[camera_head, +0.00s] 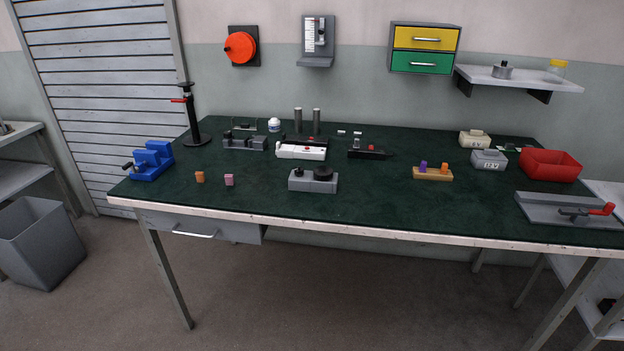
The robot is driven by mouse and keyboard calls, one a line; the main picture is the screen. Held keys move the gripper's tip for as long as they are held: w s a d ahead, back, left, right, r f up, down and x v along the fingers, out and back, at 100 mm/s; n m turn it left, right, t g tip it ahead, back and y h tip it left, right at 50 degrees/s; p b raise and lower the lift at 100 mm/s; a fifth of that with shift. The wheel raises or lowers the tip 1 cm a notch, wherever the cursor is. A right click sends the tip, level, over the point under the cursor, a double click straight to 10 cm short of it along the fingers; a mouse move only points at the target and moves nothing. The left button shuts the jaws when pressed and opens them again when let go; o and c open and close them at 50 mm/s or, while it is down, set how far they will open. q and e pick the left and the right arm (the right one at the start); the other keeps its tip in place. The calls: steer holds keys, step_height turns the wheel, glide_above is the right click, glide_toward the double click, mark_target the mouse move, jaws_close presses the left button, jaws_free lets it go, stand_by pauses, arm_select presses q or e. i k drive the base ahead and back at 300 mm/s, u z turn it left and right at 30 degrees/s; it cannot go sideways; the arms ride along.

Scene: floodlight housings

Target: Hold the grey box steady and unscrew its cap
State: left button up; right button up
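A grey box (299,185) sits upright near the front middle of the table. A wide round black cap (323,173) is on its right part, and a smaller black knob (298,173) is on its left part. The cap appears seated on the box; its thread is hidden. Another grey box (489,161), with dark lettering on its front, stands at the right beside a cream box (474,140). I cannot tell for certain which grey box is meant, but only the front one shows a clear black cap. Neither of my grippers is in view.
The green table (390,210) is clear around the front grey box. Small orange (199,177) and pink (229,180) blocks lie to its left. A blue vise (152,162) stands at the left edge. A wooden block (432,175) and red bin (549,165) are to the right.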

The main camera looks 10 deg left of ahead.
mark_target(306, 182)
steer(key=z, duration=2.35)
steer(key=i, duration=1.4)
steer(key=u, duration=3.55)
